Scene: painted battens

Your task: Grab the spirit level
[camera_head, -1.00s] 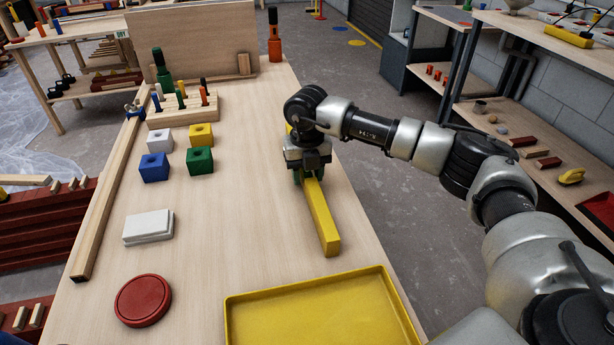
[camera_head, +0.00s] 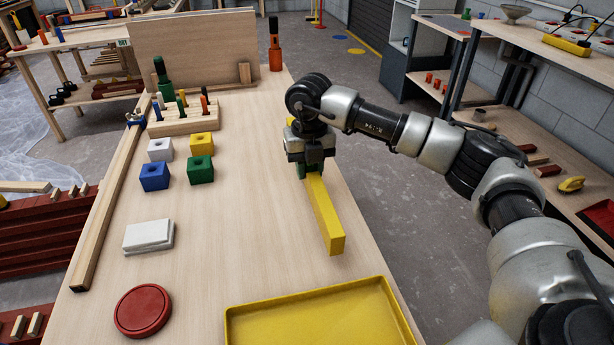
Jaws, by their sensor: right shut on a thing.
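The spirit level (camera_head: 326,217) is a long yellow bar near the right edge of the light wooden bench (camera_head: 235,245). Its near end points toward the yellow tray; its far part is partly hidden behind my gripper. My right gripper (camera_head: 311,170) comes down over the bar from above and is shut on it around its middle. A bit of green shows at the fingers. I cannot tell for sure whether the bar is clear of the bench top. My left gripper is not in view.
A yellow tray (camera_head: 318,318) lies at the bench's near edge. Several coloured blocks with holes, such as a green one (camera_head: 200,170), a white block (camera_head: 148,236), a red disc (camera_head: 143,310) and a peg rack (camera_head: 181,118) stand left. The bench middle is clear.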

